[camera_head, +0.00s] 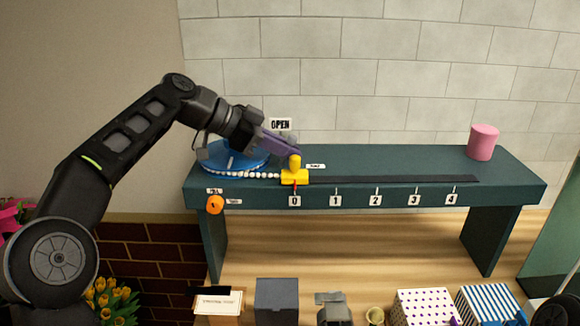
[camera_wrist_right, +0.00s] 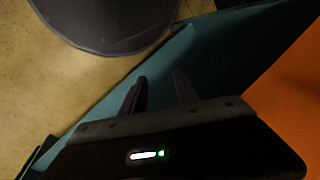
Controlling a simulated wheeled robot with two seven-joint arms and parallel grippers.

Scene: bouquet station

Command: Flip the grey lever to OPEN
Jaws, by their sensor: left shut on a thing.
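My left gripper (camera_head: 292,152) reaches in from the left over the blue disc and is shut on the upright knob of the yellow slider (camera_head: 296,177). The slider stands at the 0 mark. In the right wrist view, my right gripper (camera_wrist_right: 160,90) has its two fingers apart with nothing between them.
The blue disc (camera_head: 222,158) with white beads along its edge lies left of the slider. A dark track (camera_head: 400,179) runs right past numbered marks. A pink cylinder (camera_head: 483,142) stands at the bench's right end. An orange knob (camera_head: 215,205) is on the front. Several boxes stand below.

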